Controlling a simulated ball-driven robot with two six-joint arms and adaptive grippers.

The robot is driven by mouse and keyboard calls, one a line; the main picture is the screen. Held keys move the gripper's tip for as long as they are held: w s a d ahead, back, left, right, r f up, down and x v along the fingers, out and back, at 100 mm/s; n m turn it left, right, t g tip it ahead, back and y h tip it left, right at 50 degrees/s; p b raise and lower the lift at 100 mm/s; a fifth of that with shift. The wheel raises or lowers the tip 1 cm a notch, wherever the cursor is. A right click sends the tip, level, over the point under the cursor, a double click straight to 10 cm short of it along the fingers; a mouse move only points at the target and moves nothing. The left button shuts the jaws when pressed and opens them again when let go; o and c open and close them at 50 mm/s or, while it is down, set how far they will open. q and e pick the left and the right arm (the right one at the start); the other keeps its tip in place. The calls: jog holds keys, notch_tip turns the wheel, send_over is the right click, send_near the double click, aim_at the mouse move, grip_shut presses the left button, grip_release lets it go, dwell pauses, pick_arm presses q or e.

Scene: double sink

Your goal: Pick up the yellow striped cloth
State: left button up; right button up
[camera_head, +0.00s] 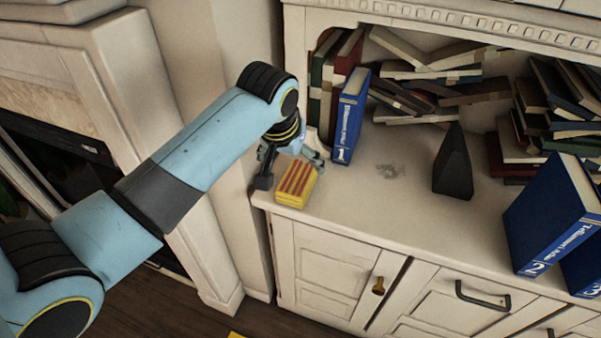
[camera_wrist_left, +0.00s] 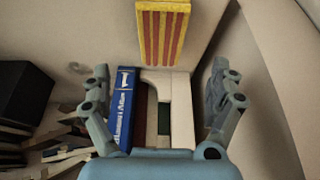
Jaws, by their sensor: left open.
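The yellow striped cloth (camera_head: 296,184), folded into a block with red stripes, lies on the left front corner of the cabinet top. My left gripper (camera_head: 290,168) is open and empty at the cloth's back end, one finger toward each side. In the left wrist view the open fingers (camera_wrist_left: 160,82) stand wide apart, with the cloth beyond their tips and lined up between them. I cannot tell whether a finger touches it. My right gripper is not in view.
A blue book marked 1 (camera_head: 349,116) stands close to the right of my gripper; it also shows in the wrist view (camera_wrist_left: 123,105). A dark pointed object (camera_head: 453,165) and a blue book marked 2 (camera_head: 553,215) stand further right. The cabinet top between is mostly clear.

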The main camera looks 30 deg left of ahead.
aim_at(297, 179)
pick_arm(q)
jog(key=x, duration=0.3)
jog(key=shift+w+d+f, duration=0.1)
jog(key=shift+w+f, duration=0.1)
notch_tip(297, 179, down, 2)
jog(key=shift+w+f, duration=0.1)
jog(key=shift+w, duration=0.05)
jog(key=x, duration=0.3)
jog(key=shift+a+f+b, duration=0.25)
jog(key=shift+f+b, duration=0.05)
jog(key=shift+f, duration=0.2)
jog(key=c, duration=1.1)
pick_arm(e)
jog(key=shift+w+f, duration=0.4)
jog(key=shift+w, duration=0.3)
